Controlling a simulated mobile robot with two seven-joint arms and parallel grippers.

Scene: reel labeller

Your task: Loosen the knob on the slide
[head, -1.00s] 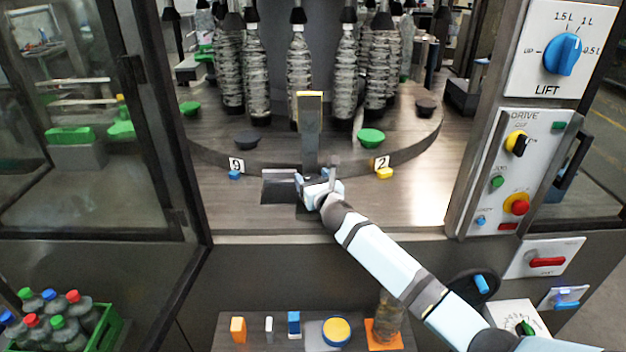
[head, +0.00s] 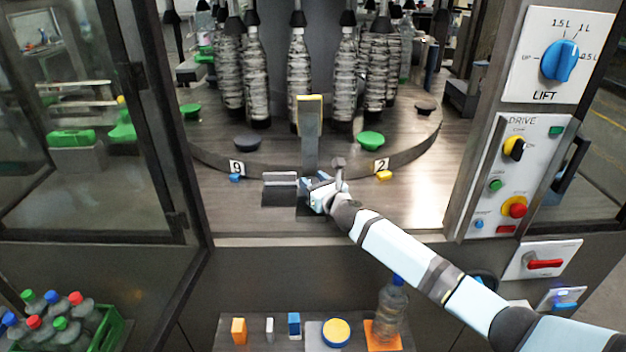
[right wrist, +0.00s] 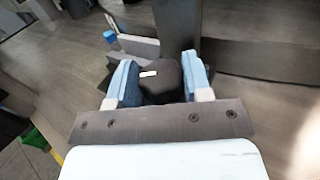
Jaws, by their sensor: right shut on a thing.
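In the right wrist view a dark rounded knob (right wrist: 160,82) with a small white mark sits between the two blue fingers of my right gripper (right wrist: 160,85). The fingers are shut on its sides. In the head view my right gripper (head: 318,190) is at the foot of the grey upright post (head: 309,135) with a yellow-edged top, and it hides the knob. A grey block (head: 280,178), apparently part of the slide, stands just left of the gripper. How the knob joins the slide is hidden. My left gripper is not in view.
Wrapped bottles (head: 299,75) stand on the round carousel (head: 400,150) behind the post. A control panel (head: 512,175) is at the right. A glass door (head: 90,130) stands open at the left. A shelf (head: 262,335) with several small items is below.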

